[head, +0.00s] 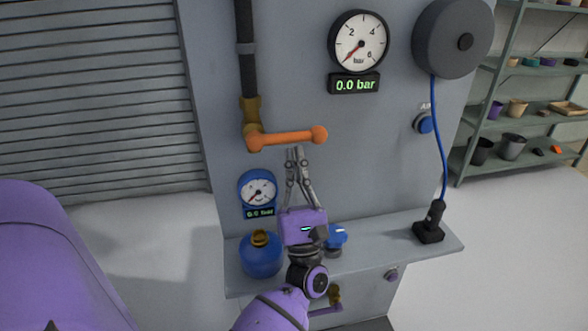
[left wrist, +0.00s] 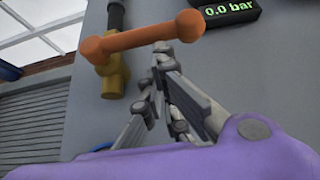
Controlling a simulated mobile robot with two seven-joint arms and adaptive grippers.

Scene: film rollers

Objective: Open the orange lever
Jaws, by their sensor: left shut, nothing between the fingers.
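The orange lever (head: 292,137) sticks out to the right, roughly level, from a brass valve (head: 251,120) on the grey panel. The valve sits at the lower end of a dark vertical pipe (head: 244,50). My left gripper (head: 295,150) points up with its fingers together and empty. Its tips are just below the lever in the head view. In the left wrist view the lever (left wrist: 140,38) crosses above the fingertips (left wrist: 162,48), and its rounded right end is close above them. I cannot tell whether they touch. My right gripper is not in view.
A large gauge (head: 359,40) sits above a display reading 0.0 bar (head: 354,83). A small blue gauge (head: 258,188) is at lower left. A blue bottle (head: 260,262) and a black plug-like device (head: 430,228) stand on the ledge (head: 385,253). A grey reel (head: 453,38) hangs at upper right.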

